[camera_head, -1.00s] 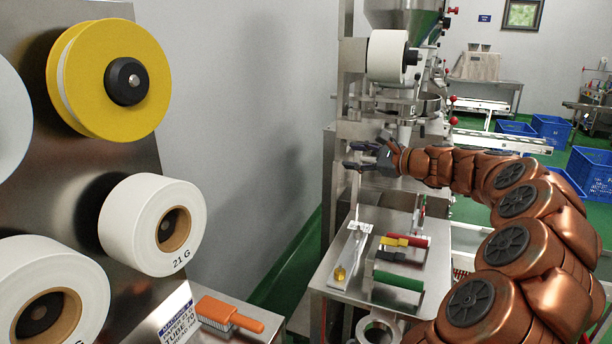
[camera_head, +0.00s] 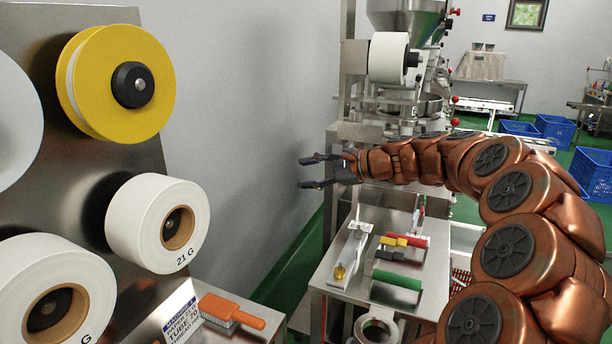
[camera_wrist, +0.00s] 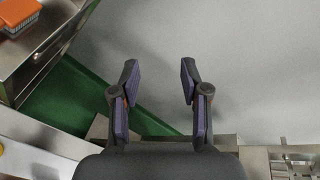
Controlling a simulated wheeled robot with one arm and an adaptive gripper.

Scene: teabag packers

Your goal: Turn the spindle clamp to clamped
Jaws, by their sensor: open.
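No label marks the spindle clamp, so I cannot tell which part it is. A black round knob (camera_head: 132,85) sits at the centre of the yellow-flanged reel (camera_head: 90,90) on the steel panel at left. A white film roll (camera_head: 388,58) on the machine has a dark hub (camera_head: 413,58) at its right side. My gripper (camera_head: 308,173) is open and empty, pointing left in front of the grey wall, apart from both the reel and the roll.
White rolls (camera_head: 130,225) hang on the left panel (camera_head: 90,190). An orange brush (camera_head: 230,312) lies on a low steel surface below. Blue crates (camera_head: 590,170) stand at far right. Open space lies between panel and table.

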